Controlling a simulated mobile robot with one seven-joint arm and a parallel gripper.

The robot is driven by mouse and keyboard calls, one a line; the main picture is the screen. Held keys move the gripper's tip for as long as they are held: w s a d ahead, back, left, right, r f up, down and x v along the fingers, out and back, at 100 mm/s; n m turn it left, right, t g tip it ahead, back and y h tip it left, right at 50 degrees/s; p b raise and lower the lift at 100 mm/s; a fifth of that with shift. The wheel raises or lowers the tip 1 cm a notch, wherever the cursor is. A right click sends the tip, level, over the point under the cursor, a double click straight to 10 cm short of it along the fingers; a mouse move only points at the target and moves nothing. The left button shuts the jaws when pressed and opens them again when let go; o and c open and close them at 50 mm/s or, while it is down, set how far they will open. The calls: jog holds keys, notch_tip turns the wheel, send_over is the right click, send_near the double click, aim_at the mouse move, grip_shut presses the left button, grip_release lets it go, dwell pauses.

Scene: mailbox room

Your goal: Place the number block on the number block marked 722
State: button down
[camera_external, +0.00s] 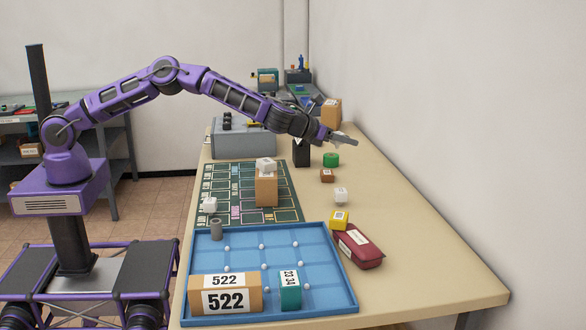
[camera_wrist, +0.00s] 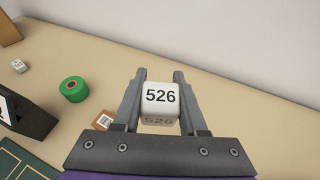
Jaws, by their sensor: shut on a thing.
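In the wrist view my gripper (camera_wrist: 159,90) is shut on a white number block (camera_wrist: 160,97) marked 526, held between the two fingers above the table. In the external view my gripper (camera_external: 345,140) is raised over the far right side of the table; the held block is hard to make out there. No block readable as 722 shows. White blocks stand on a tan box (camera_external: 266,189), as one block (camera_external: 265,164), on the mat's left side, as another (camera_external: 209,204), and on the table at right, as a third (camera_external: 341,196). Their numbers are too small to read.
Below my gripper are a green tape roll (camera_wrist: 73,89), a brown box (camera_wrist: 104,119) and a black holder (camera_external: 301,153). A yellow block (camera_external: 339,220), red case (camera_external: 357,246) and blue tray (camera_external: 347,290) lie nearer. A wall borders the right. The front right table is clear.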

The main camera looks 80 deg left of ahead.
jog(key=d, duration=0.7)
jog(key=shift+n+y, duration=0.3)
jog(key=shift+s+d+f, duration=0.1)
jog(key=shift+d+f, duration=0.1)
jog(key=shift+f, duration=2.1)
jog(key=shift+s+d+f, duration=0.1)
jog(key=shift+d+f, duration=0.05)
jog(key=shift+f, duration=2.1)
jog(key=shift+f+b, duration=0.2)
jog(key=shift+b, duration=0.4)
jog(key=shift+c, duration=2.3)
grip_release()
jog(key=shift+r, duration=0.15)
jog(key=shift+r+p, duration=0.15)
jog(key=shift+p, duration=0.25)
jog(key=v, duration=1.2)
jog(key=shift+d, duration=0.1)
